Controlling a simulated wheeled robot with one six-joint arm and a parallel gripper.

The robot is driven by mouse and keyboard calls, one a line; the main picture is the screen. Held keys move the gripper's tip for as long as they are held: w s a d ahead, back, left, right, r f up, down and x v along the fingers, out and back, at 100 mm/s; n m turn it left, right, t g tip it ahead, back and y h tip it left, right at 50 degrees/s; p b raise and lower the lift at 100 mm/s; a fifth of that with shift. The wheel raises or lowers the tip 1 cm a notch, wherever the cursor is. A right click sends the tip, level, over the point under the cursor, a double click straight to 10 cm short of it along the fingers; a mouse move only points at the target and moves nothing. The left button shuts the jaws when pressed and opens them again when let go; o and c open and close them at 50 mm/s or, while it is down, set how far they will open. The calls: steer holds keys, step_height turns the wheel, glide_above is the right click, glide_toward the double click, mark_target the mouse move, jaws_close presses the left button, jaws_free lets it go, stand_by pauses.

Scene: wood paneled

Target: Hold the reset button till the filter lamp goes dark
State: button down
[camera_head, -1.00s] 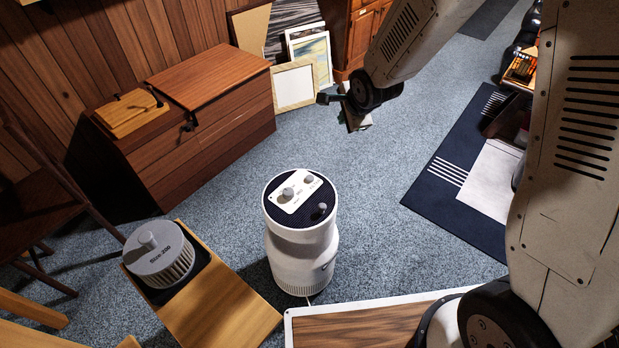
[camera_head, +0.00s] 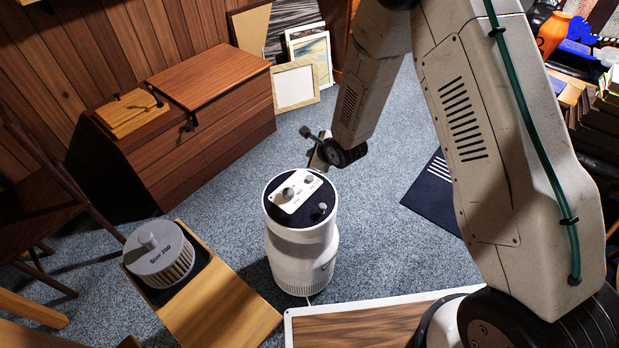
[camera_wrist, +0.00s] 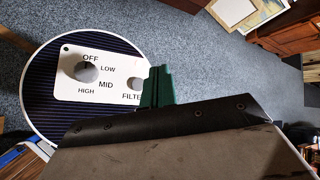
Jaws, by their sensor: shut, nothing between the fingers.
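A white round air purifier (camera_head: 300,255) stands upright on the carpet. Its dark ribbed top carries a white control panel (camera_head: 298,196) with a large grey knob (camera_head: 288,193) and a smaller round control (camera_head: 308,179). In the wrist view the panel reads OFF, LOW, MID, HIGH around the knob (camera_wrist: 85,72), and "FILTE…" below a grey control (camera_wrist: 135,84), partly hidden by my fingers. My gripper (camera_wrist: 158,85) is shut and empty, its green fingers overlapping the panel's edge in view. Contact cannot be told. I cannot make out a lit lamp.
A grey ribbed cylinder (camera_head: 159,255) marked "Size 200" sits on a wooden board (camera_head: 220,305) left of the purifier. A wooden chest (camera_head: 200,130) and picture frames (camera_head: 295,85) stand behind. A wood-topped surface (camera_head: 360,330) lies in front. Carpet is clear behind the purifier.

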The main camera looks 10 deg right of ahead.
mark_target(312, 180)
steer(key=shift+f, duration=4.2)
steer(key=shift+f, duration=0.2)
steer(key=shift+f, duration=0.2)
steer(key=shift+f, duration=0.5)
stand_by(0.3)
steer(key=shift+r, duration=0.9)
steer(key=shift+r, duration=2.55)
